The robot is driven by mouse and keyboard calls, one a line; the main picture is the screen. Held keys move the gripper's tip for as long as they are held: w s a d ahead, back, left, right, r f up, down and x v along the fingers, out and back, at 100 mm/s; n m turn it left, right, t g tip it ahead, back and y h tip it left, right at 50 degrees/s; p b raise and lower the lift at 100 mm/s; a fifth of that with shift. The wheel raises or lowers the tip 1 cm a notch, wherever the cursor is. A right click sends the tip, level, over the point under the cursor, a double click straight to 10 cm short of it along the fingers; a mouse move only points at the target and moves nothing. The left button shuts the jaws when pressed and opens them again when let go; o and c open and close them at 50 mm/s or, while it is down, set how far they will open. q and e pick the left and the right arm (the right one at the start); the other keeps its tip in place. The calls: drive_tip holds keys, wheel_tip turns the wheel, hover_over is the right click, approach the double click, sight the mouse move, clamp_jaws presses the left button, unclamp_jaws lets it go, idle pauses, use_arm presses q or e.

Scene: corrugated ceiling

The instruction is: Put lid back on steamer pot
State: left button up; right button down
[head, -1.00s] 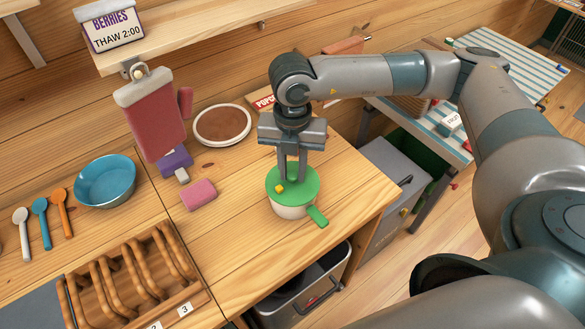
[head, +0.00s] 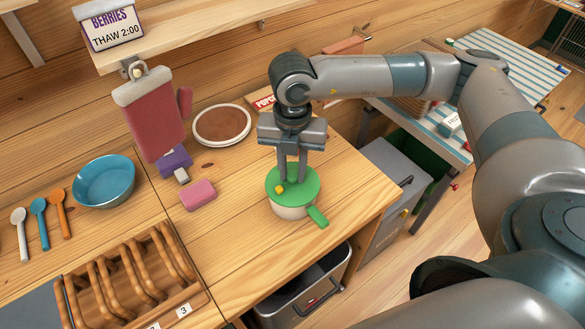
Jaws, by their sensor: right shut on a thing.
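The steamer pot (head: 291,211) is a cream pot on the wooden counter, right of centre. A green lid (head: 299,202) covers its top, with a small yellow piece near its left edge. A green handle (head: 318,217) sticks out at the lower right. My right gripper (head: 291,180) points straight down over the lid, with its fingertips at the lid's surface. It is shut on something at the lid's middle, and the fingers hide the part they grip. The lid looks level on the pot; I cannot tell whether a small gap is left. My left gripper is not in view.
A pink sponge (head: 198,195), a brown round plate (head: 222,124) and a blue bowl (head: 104,181) lie left of the pot. A wooden rack (head: 125,279) stands at front left. A red mitt (head: 152,115) hangs from the shelf. The counter edge is close right of the pot.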

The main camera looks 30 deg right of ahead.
drive_tip(key=shift+b, duration=0.4)
idle(0.6)
drive_tip(key=c, duration=0.9)
unclamp_jaws()
drive_tip(key=shift+c, duration=0.2)
drive_tip(key=shift+r, duration=0.2)
drive_tip(key=shift+r+p, duration=1.4)
drive_tip(key=shift+r, duration=1.9)
clamp_jaws()
